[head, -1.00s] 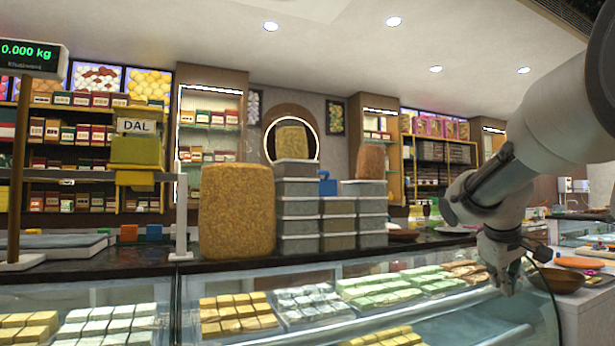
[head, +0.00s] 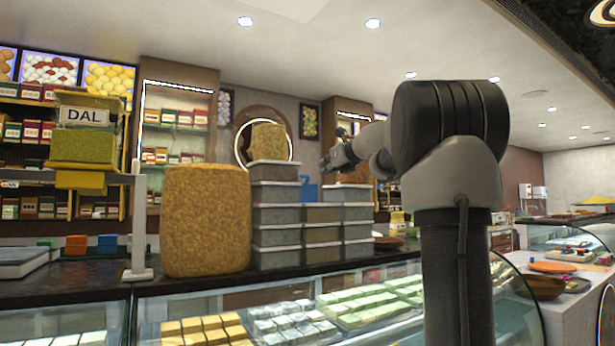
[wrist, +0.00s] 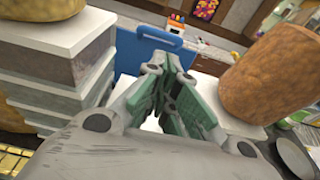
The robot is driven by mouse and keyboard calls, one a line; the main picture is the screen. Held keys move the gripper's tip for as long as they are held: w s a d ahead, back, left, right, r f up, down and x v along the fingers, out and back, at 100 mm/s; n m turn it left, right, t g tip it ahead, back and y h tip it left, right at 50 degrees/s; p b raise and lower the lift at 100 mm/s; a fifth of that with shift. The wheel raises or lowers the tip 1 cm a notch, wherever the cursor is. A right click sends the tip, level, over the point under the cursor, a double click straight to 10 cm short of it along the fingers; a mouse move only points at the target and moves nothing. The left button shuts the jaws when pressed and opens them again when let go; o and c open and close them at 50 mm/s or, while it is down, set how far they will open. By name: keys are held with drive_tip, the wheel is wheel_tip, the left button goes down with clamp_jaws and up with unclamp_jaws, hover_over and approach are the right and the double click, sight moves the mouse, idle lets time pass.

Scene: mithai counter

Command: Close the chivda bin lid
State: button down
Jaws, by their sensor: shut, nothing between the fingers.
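A blue panel (head: 308,190), which looks like the raised bin lid, shows just behind the stacked grey bins. My gripper (head: 334,162) is above the bins, beside the blue panel. In the wrist view my gripper (wrist: 173,72) is shut and empty, with its green-padded fingers pointing at the panel. I cannot tell whether they touch it. The opening of the bin under the panel is hidden by my gripper. No chivda label is readable.
Stacked grey bins (head: 283,235) stand on the dark counter. A tall brown textured block (head: 206,220) is at their left. A brown rounded block (wrist: 278,70) is close at the gripper's right. A glass display case (head: 300,290) lies below.

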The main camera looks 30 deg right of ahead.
sight(305, 177)
drive_tip(key=w, duration=0.4)
drive_tip(key=w+f, duration=0.1)
drive_tip(key=w, duration=0.4)
drive_tip(key=w+f, duration=0.1)
drive_tip(key=w, duration=0.3)
drive_tip(key=shift+w+a+f, duration=0.2)
drive_tip(key=shift+f, duration=0.05)
